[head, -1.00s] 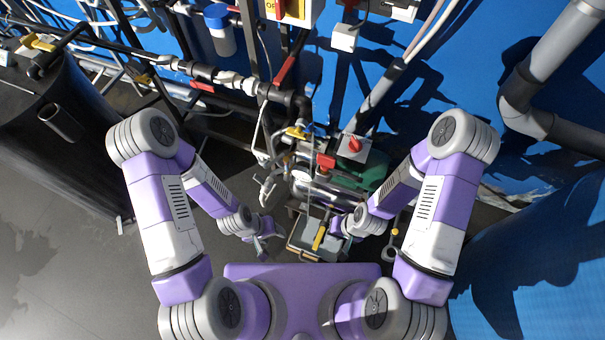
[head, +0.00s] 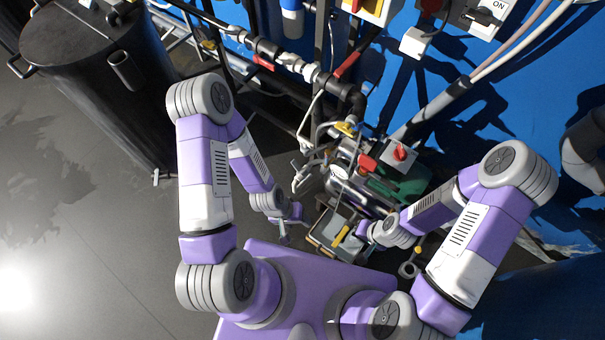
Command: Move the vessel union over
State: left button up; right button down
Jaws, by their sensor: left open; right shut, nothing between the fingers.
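I cannot tell for sure which fitting is the vessel union. White pipe fittings (head: 290,60) sit in the dark pipe run at the top middle, between red valve handles. My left gripper (head: 286,238) is open and empty, low in front of the pump, left of the small tray. My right gripper (head: 364,236) is shut with nothing visible in it, at the right edge of the tray, partly hidden by its own wrist. Both grippers are well below and apart from the white fittings.
A large black tank (head: 85,60) stands at upper left. A pump with a green motor (head: 411,190) and red switch is ahead. A small tray (head: 322,248) holds a yellow-handled item (head: 341,236). The blue wall and pipes close off the right. Grey floor at left is clear.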

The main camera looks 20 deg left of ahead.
aim_at(302, 172)
jog(key=k, duration=0.5)
jog(key=u, duration=2.15)
jog(key=i, duration=2.1)
jog(key=z, duration=3.45)
jog(key=i, duration=0.5)
jog(key=z, duration=0.05)
